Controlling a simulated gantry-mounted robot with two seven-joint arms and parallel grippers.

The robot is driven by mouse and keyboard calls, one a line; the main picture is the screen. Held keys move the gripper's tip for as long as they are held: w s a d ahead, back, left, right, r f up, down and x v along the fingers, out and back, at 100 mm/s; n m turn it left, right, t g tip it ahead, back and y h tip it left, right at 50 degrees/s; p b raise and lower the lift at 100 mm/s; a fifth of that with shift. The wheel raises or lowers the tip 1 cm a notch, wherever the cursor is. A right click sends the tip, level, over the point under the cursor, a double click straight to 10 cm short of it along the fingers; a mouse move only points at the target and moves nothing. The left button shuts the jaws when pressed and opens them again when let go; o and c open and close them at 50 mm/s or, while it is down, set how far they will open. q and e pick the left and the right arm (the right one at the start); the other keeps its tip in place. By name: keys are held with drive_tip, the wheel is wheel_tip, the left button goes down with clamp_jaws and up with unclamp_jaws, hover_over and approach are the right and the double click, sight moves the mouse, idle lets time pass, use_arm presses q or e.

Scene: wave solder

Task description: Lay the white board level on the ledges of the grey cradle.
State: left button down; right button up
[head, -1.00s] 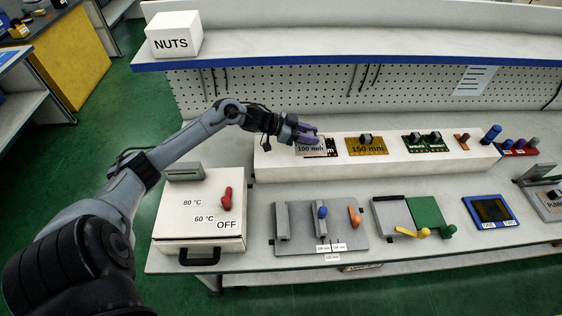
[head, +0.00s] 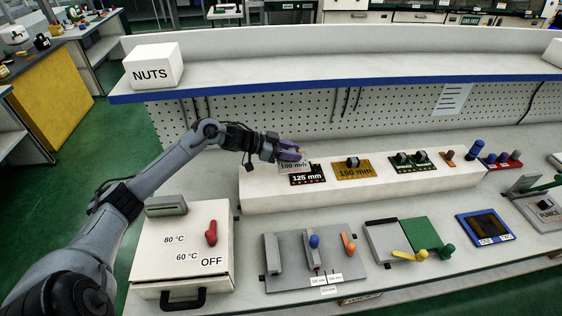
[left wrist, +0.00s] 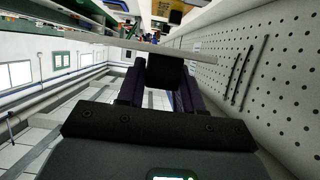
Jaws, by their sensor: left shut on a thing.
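The white board (head: 293,165), marked 100 mm, is held by my left gripper (head: 289,151) just above the back shelf block. In the left wrist view the board (left wrist: 115,42) shows nearly edge-on as a thin pale strip. There the left fingers (left wrist: 160,88) are closed on a black block beneath it. The grey cradle (head: 291,270) stands at the front of the bench, with upright grey ledges, a blue-knobbed lever and an orange lever. No board lies on it. My right gripper is not in view.
A dark 125 mm board (head: 307,178), an amber 150 mm board (head: 353,170) and a green board (head: 410,162) lie on the white raised block (head: 262,197). A white heater box (head: 180,275) stands left of the cradle. A grey-and-green fixture (head: 385,243) stands right of it.

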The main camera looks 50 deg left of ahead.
use_arm(q)
drive_tip(key=b, duration=0.1)
hover_over(261, 175)
wheel_tip(261, 175, down, 6)
drive_tip(key=shift+f, duration=0.25)
wheel_tip(261, 175, down, 2)
drive_tip(key=shift+d+f, duration=0.1)
drive_tip(key=shift+f, duration=0.6)
drive_tip(key=shift+f, duration=0.15)
drive_tip(key=c, duration=0.7)
unclamp_jaws()
drive_tip(key=shift+c, duration=0.2)
